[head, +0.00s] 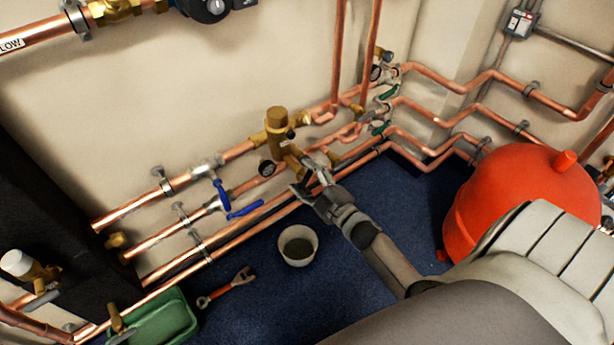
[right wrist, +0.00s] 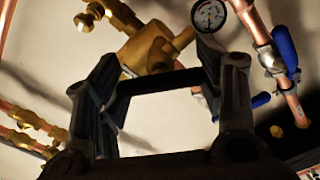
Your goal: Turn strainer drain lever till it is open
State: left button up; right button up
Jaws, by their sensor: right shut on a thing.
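The brass strainer body (head: 279,130) is on the copper pipework at the wall, with a round gauge (head: 267,168) beside it. In the right wrist view, its brass body (right wrist: 150,50) and the gauge (right wrist: 208,16) lie beyond my fingers. My right gripper (head: 308,186) is at the strainer's lower end. In the right wrist view, a dark bar, seemingly the strainer drain lever (right wrist: 160,82), spans between the fingers of my right gripper, which is shut on it. The lever's exact angle is hard to read. My left gripper is not in view.
Blue-handled valves (head: 221,194) are left of the strainer and green-handled ones (head: 388,92) right. A bucket (head: 298,245) stands on the blue floor below. A red wrench (head: 228,287), a green tray (head: 160,322) and a red tank (head: 520,195) are nearby.

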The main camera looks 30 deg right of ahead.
jog(key=n, duration=0.3)
jog(key=shift+n, duration=0.3)
jog(key=shift+n+b, duration=0.4)
jog(key=shift+n, duration=1.1)
jog(key=o, duration=1)
jog(key=s, duration=0.8)
jog(key=s+d, duration=0.1)
jog(key=s, duration=0.3)
jog(key=shift+w, duration=0.1)
